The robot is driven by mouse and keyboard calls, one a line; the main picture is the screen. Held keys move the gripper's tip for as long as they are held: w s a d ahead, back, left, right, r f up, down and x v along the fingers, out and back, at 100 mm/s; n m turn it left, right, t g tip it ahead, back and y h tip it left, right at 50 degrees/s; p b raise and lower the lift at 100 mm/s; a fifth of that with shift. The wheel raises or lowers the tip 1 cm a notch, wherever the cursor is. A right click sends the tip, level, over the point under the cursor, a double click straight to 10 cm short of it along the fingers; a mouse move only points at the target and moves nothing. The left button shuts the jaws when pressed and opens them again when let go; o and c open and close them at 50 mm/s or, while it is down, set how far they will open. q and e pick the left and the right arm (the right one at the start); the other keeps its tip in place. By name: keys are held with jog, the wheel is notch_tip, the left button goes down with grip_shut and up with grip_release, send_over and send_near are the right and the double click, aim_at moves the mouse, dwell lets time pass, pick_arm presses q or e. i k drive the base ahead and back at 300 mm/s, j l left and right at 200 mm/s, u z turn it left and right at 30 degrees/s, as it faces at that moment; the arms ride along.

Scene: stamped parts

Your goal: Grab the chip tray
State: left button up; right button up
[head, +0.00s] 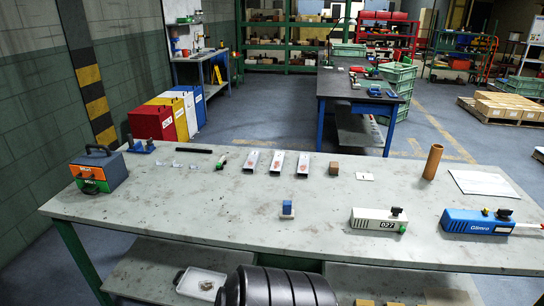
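A shallow white tray (187,287) lies on the lower shelf under the workbench, left of the picture's middle near the bottom edge. It looks like the chip tray. A few small greyish bits lie in it, too small to make out, and a dark loop shows at its left end. Its right end is close to a black ribbed shape at the bottom middle. Neither of my grippers is in view.
The workbench top (150,205) overhangs the lower shelf (145,270). The front left top is clear.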

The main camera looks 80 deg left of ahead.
aim_at(201, 284)
jog(key=u, duration=3.4)
